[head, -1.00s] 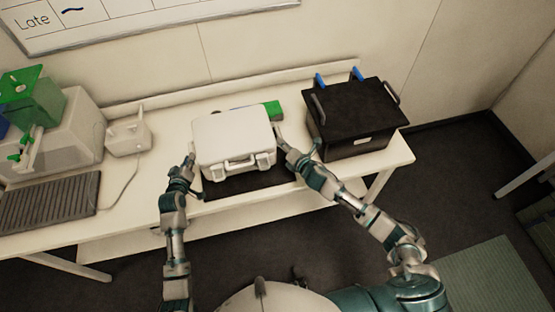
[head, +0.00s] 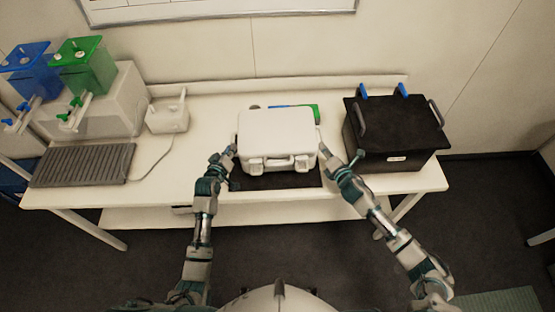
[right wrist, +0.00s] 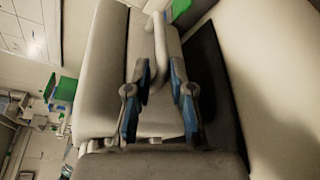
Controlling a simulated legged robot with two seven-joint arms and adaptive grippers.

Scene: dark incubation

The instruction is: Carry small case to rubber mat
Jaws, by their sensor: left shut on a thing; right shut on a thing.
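The small case (head: 277,135), white with a front handle and two latches, is at the middle of the table over a flat black mat (head: 275,181). The mat's front part shows; whether the case touches it I cannot tell. My left gripper (head: 232,152) is shut on the case's left side. My right gripper (head: 322,150) is shut on its right side. In the right wrist view the fingers (right wrist: 158,88) are at the case's side (right wrist: 110,50), by a pale side handle (right wrist: 158,45); the exact grip is partly hidden.
A black box (head: 395,130) with handles and blue clips stands close right of my right gripper. Green and blue items (head: 300,107) lie behind the case. A small white device (head: 167,115), grey ribbed tray (head: 83,165) and dispensers (head: 88,65) stand left. A greenish mat (head: 500,300) lies on the floor.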

